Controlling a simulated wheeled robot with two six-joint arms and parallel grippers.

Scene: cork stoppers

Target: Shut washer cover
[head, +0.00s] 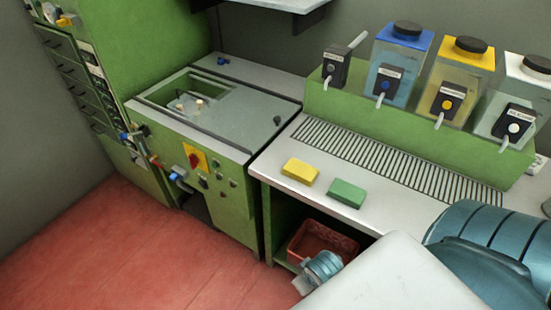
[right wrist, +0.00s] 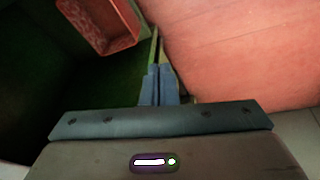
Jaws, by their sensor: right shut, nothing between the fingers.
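The washer (head: 227,192) is the low green machine left of the bench. Its grey cover (head: 237,115) lies flat over the right part of the top, with a small dark knob (head: 277,120) near its right edge. The left part of the top is open, and a few small pale pieces (head: 190,104) show in the basin. My right gripper (right wrist: 159,84) is shut and empty in the right wrist view, low by the bench's underside, away from the cover. In the head view its wrist shows near the red crate, but its fingers are not clear. My left gripper is out of view.
A red crate (head: 318,239) stands under the bench; it also shows in the right wrist view (right wrist: 108,22). A yellow sponge (head: 300,172) and a green sponge (head: 347,193) lie on the bench before a grate (head: 390,167). Several bottles stand behind. Red floor is clear at left.

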